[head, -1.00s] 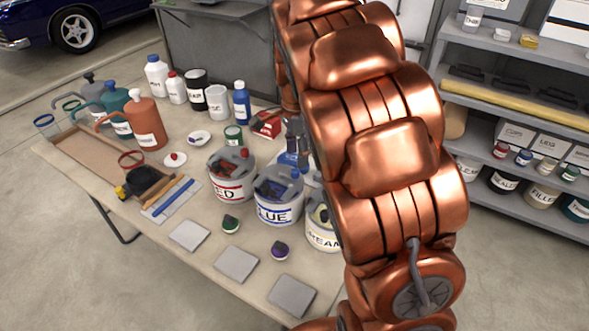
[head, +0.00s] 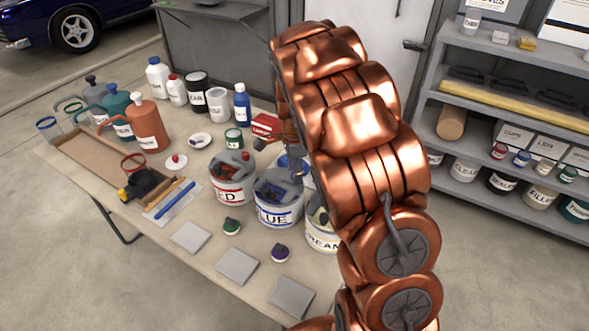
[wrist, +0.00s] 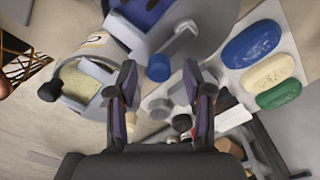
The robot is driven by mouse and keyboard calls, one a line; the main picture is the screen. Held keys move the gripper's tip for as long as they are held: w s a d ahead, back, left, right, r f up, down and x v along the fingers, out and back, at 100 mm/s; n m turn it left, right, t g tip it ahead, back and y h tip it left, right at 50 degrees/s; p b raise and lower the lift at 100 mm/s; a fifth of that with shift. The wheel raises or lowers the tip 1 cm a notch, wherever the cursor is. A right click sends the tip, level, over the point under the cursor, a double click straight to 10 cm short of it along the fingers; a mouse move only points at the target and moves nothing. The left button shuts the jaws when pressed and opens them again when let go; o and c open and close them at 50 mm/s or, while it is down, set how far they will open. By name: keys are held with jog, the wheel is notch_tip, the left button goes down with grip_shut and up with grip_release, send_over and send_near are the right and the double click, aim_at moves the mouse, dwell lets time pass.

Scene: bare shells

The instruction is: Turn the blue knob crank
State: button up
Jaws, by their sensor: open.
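The blue knob (wrist: 158,68) sits at the end of a grey crank arm (wrist: 180,42) in the wrist view. My gripper (wrist: 160,78) is open, with one fingertip on each side of the knob and gaps visible between. Blue contents (wrist: 140,8) show inside the tub at the top of the wrist view.
The RED tub (head: 232,188) stands close left of the BLUE tub. A white tray (wrist: 228,80) with coloured ovals lies nearby. Grey tiles (head: 238,266) lie in front.

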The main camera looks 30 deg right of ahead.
jog(key=shift+f, duration=0.2)
grip_shut()
dwell(0.4)
